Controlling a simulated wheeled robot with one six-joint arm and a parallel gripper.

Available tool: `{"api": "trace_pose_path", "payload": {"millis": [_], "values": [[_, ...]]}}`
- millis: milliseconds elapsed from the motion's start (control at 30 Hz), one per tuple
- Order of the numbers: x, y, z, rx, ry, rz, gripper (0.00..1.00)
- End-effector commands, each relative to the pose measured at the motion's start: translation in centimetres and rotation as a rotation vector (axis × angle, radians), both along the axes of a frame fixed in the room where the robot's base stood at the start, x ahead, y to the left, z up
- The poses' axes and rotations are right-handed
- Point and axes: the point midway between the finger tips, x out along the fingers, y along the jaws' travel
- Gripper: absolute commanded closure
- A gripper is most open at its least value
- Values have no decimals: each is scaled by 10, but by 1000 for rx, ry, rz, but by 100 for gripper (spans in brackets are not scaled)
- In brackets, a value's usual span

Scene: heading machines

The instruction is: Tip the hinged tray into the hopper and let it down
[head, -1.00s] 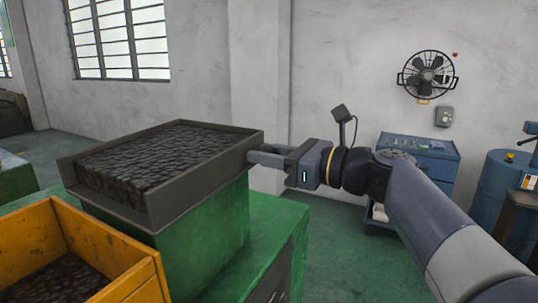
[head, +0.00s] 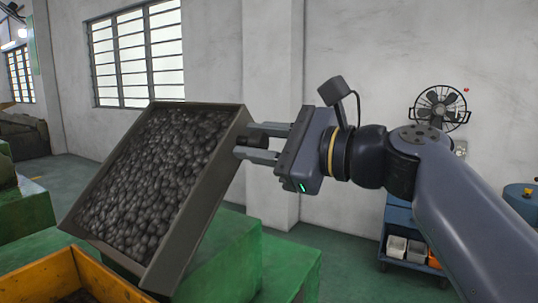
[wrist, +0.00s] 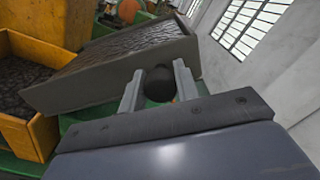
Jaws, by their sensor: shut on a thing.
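The hinged tray (head: 243,122) is tilted steeply in the head view, its low edge toward the yellow hopper (head: 105,279) at the lower left. Dark lumpy pieces (head: 150,172) still fill the tray. My gripper (head: 258,145) is shut on a dark round handle (head: 256,138) on the tray's right side. In the wrist view, the handle (wrist: 158,84) sits between my two fingers, against the tray's grey side wall (wrist: 110,78). The hopper also shows at the left (wrist: 27,122), with dark pieces inside. The hinge is hidden.
A green machine body (head: 235,255) stands under and behind the tray. A blue cart with bins (head: 410,245) and a wall fan (head: 440,108) are at the right. Green floor is open between the machine and the cart.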

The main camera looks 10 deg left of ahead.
Motion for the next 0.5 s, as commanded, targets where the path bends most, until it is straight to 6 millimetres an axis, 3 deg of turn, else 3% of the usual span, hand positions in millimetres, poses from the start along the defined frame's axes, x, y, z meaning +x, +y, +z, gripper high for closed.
{"api": "trace_pose_path", "payload": {"millis": [200,500], "values": [[-16,6,15,-24,-83,3,100],[-22,7,19,-36,-116,0,100]]}}
